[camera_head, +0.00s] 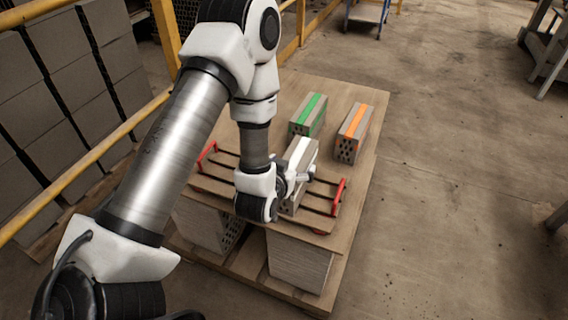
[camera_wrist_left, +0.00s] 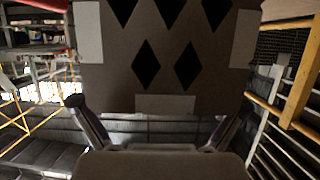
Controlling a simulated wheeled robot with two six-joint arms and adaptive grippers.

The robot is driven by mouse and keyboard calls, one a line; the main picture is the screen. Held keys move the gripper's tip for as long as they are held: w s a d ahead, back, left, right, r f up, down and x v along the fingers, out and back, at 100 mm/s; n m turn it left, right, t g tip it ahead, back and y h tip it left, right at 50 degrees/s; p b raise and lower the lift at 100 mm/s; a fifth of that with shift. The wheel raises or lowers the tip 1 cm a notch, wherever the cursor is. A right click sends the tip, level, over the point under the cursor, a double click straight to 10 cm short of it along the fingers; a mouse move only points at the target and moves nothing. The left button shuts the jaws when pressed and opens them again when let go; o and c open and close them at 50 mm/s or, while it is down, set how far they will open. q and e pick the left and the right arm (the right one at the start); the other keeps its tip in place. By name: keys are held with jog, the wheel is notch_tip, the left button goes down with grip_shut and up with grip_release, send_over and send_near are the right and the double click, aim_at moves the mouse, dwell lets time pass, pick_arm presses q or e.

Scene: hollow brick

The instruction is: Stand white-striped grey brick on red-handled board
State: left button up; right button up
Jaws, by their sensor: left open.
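The white-striped grey brick (camera_head: 301,153) is at the red-handled board (camera_head: 222,176), between its two red handles, partly hidden by my left wrist. It looks upright and appears to rest on the board, but its underside is hidden. My left gripper (camera_head: 302,178) is open at the near end of the brick. In the left wrist view the brick's end face (camera_wrist_left: 165,88), with dark diamond holes and pale stripe patches, is close ahead. The open fingers (camera_wrist_left: 158,104) show spread at the lower left and right, with no grip on it visible. My right gripper is not in view.
A green-striped brick (camera_head: 308,115) and an orange-striped brick (camera_head: 353,134) stand behind on the wooden surface (camera_head: 365,100). Stacked blocks (camera_head: 300,262) support it. A yellow railing (camera_head: 85,165) runs along the left. Open floor (camera_head: 450,200) lies to the right.

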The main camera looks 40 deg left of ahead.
pick_arm(q)
jog(key=v, duration=0.5)
jog(key=shift+p, duration=0.35)
jog(key=r+p, duration=0.1)
jog(key=p, duration=0.1)
jog(key=s+p, duration=0.1)
jog(key=p, duration=0.2)
jog(key=shift+s+d+r, duration=0.2)
jog(key=shift+s+r, duration=0.05)
jog(key=shift+r, duration=0.15)
jog(key=s+d+f+m+g+h+p, duration=0.1)
jog(key=s+d+f+g+p, duration=0.1)
jog(key=s+f+g, duration=0.4)
jog(key=s+d+f+m+g+h+p, duration=0.1)
jog(key=s+d+f+g, duration=0.3)
jog(key=s, duration=1.1)
notch_tip(320, 180, down, 4)
jog(key=g+h+p, duration=0.1)
jog(key=g, duration=0.2)
jog(key=shift+d, duration=0.3)
